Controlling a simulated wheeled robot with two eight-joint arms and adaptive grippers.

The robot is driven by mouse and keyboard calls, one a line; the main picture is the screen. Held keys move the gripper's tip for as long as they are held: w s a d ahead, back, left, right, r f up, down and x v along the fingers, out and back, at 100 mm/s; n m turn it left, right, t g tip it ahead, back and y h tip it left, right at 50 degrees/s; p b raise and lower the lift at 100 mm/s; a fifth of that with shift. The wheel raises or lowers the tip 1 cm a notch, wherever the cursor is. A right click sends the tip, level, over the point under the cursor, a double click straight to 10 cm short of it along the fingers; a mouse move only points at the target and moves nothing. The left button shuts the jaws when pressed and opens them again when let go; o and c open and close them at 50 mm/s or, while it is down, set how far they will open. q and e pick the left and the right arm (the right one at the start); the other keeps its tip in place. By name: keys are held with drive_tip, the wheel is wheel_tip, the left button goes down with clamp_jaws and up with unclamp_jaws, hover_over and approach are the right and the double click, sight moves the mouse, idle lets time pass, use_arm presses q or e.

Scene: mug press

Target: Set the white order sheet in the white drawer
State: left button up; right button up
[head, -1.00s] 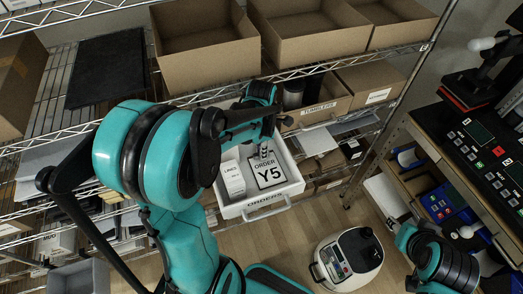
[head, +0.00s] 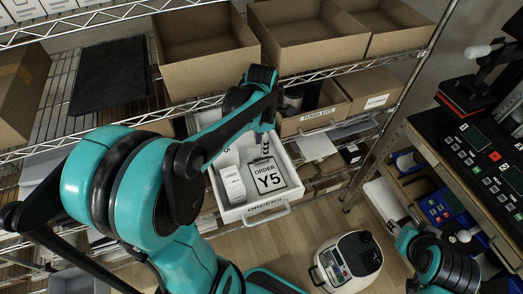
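The white order sheet (head: 268,178), marked "ORDER Y5" inside a black border, is inside the open white drawer (head: 267,205) labelled "ORDERS". It appears to lie flat or nearly so. My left gripper (head: 264,147) points down into the drawer at the far edge of the sheet. Its fingertips are small and partly covered by my arm, so I cannot tell whether they grip the sheet or are apart from it. My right arm (head: 432,262) is at the lower right, and its fingers do not show clearly.
A white box labelled "LINERS" (head: 232,184) stands in the drawer left of the sheet. A cardboard bin labelled "TUMBLERS" (head: 316,118) is just right of the drawer on the wire shelf. A white and black machine (head: 347,262) stands on the floor below.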

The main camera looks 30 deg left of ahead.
use_arm(q)
wheel_tip(320, 180, up, 4)
drive_tip(key=s+d+m+t, duration=0.3)
drive_tip(key=s+d+m, duration=0.1)
drive_tip(key=m, duration=1)
drive_tip(key=s+d+m+t, duration=0.4)
drive_tip(key=m, duration=1)
drive_tip(key=shift+s+d+r+p, duration=0.3)
drive_tip(key=shift+s+d+r, duration=0.05)
drive_tip(key=shift+s+r, duration=0.05)
